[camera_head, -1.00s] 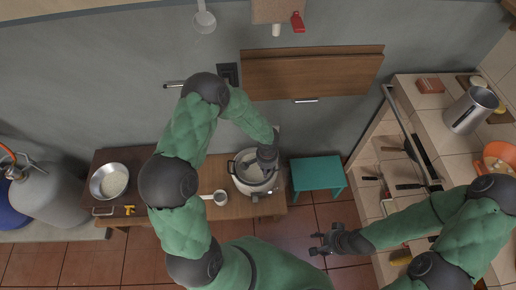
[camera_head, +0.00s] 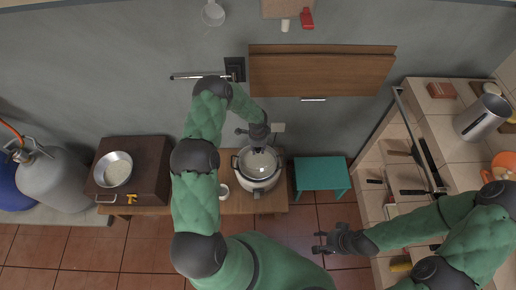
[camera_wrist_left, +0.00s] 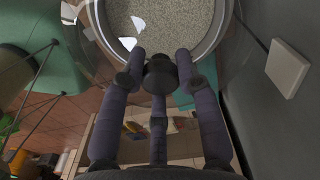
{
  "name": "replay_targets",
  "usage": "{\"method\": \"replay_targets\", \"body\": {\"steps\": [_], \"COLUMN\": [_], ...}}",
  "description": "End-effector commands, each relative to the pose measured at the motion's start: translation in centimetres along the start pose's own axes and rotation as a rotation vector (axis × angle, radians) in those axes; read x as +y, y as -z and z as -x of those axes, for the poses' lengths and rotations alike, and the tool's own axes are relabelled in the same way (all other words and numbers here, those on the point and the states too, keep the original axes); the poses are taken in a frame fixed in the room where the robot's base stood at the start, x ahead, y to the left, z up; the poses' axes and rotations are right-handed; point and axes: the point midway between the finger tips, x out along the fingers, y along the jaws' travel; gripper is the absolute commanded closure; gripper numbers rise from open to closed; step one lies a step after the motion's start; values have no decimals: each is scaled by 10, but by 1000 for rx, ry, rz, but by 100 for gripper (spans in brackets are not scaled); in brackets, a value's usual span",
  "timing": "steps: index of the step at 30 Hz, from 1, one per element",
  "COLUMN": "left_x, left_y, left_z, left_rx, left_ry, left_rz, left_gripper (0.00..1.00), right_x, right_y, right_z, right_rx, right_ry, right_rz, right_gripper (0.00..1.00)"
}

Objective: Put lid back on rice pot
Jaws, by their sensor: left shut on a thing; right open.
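The rice pot (camera_head: 259,183) is a white cooker on the wooden bench in the head view. In the left wrist view its round rim and pale rice (camera_wrist_left: 185,18) show beyond my fingers. My left gripper (camera_wrist_left: 160,78) is shut on the black knob of a clear glass lid (camera_wrist_left: 243,35). The lid's faint edge spreads around the knob, and the rice shows through or past it. In the head view my left gripper (camera_head: 258,140) is at the pot's wall side. I cannot tell the lid's exact height or tilt over the pot. My right gripper (camera_head: 325,243) is open and empty, right of the bench.
A metal bowl (camera_head: 117,169) sits on a dark stove at left. A teal stool (camera_head: 322,173) is right of the bench. The wall is close behind the pot.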

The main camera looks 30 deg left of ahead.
Motion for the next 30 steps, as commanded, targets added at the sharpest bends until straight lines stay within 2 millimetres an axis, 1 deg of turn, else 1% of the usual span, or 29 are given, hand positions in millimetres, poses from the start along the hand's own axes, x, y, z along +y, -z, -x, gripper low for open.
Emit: {"method": "replay_targets", "body": {"steps": [13,18,23,30], "left_x": [0,0,0,0], "left_y": [0,0,0,0], "left_z": [-38,-52,-58,-57], "left_rx": [1,1,0,0], "left_ry": [0,1,1,1], "left_rz": [1,1,1,1], "left_gripper": [100,100,100,100], "right_x": [7,12,13,13], "right_y": [1,1,1,1], "right_z": [-21,-33,-38,-37], "right_rx": [0,0,0,0], "right_ry": [0,0,0,0], "right_rz": [0,0,0,0], "right_gripper": [46,46,46,46]}}
